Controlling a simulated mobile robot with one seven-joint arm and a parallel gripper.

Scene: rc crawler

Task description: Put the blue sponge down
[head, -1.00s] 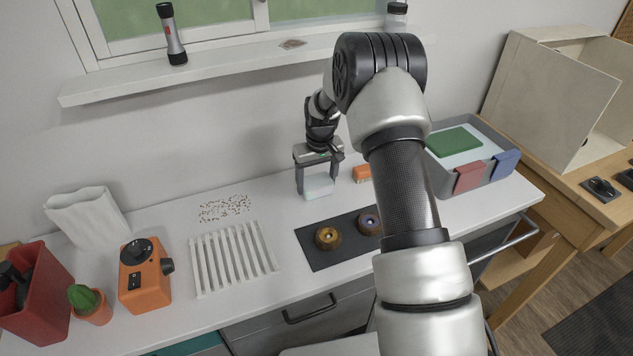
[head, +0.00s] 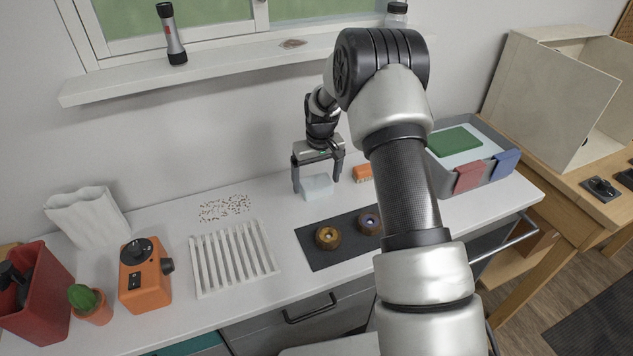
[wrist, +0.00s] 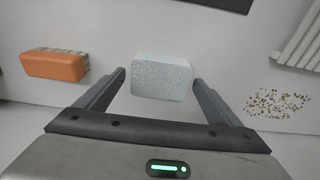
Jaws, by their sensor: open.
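The sponge, a pale bluish block (head: 317,187), rests on the white counter towards the back, left of an orange brush. My gripper (head: 318,182) is above and around it, with the fingers pointing down. In the wrist view the sponge (wrist: 162,77) lies between and a little beyond the two fingertips (wrist: 160,78), with a gap on each side. My gripper is open and holds nothing.
The orange brush (head: 362,173) lies close to the right finger. A dark mat (head: 318,257) with two round wheels is in front. A white slatted rack (head: 233,258) and scattered crumbs (head: 224,208) lie to the left. A grey tray (head: 497,147) stands right.

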